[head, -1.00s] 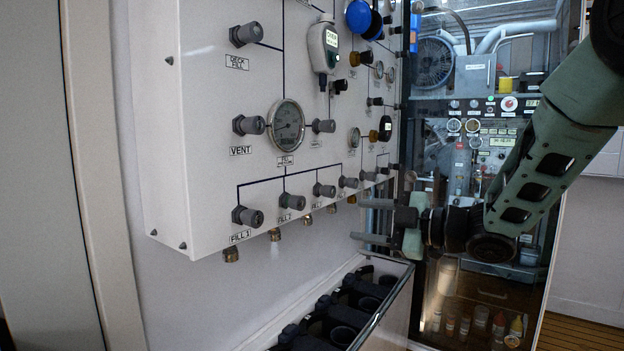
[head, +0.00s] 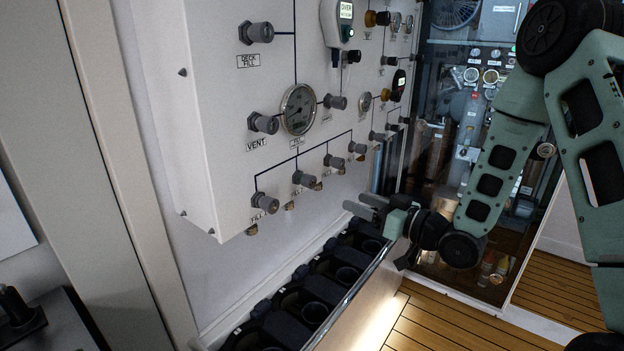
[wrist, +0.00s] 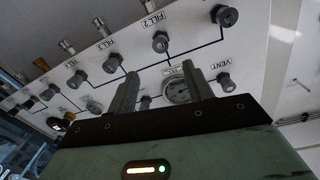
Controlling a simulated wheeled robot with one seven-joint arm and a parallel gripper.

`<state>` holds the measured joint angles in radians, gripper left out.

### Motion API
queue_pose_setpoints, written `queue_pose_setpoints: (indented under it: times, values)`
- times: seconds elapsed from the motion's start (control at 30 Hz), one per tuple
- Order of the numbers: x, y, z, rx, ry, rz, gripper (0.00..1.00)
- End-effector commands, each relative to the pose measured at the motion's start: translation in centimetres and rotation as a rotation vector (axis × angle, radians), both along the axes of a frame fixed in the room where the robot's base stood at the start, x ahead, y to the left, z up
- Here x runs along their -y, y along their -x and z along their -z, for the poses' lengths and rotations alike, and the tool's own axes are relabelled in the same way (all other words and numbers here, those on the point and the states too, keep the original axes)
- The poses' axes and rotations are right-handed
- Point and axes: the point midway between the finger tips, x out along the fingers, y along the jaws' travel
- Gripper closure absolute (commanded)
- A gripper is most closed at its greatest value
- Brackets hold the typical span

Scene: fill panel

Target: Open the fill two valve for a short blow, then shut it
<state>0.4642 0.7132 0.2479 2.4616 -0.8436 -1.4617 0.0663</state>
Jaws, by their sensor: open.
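The fill two valve is the grey knob (head: 303,178) second from the left in the bottom row of the white panel (head: 205,110). The fill one knob (head: 265,201) is to its left. In the wrist view the fill two knob (wrist: 160,41) shows beside its FILL 2 label, beyond my fingers. My gripper (head: 365,206) is open and empty, below and to the right of the knob, apart from the panel. In the wrist view its two fingers (wrist: 160,88) point towards the panel. I cannot tell how far the valve is turned.
A trough (head: 325,320) with black cylinder holders runs below the panel. A round gauge (head: 298,110) and the vent knob (head: 263,123) are above the fill row. A handheld meter (head: 338,22) hangs higher. A glass-fronted cabinet (head: 470,130) stands behind my arm. Wooden floor (head: 440,325) is clear at right.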

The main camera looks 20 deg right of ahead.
Motion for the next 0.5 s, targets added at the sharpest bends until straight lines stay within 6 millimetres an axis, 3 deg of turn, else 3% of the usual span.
queue_pose_setpoints:
  times: [0.5]
  values:
    - [-5.9,-9.0,-0.3,0.002,0.001,-0.002,0.49]
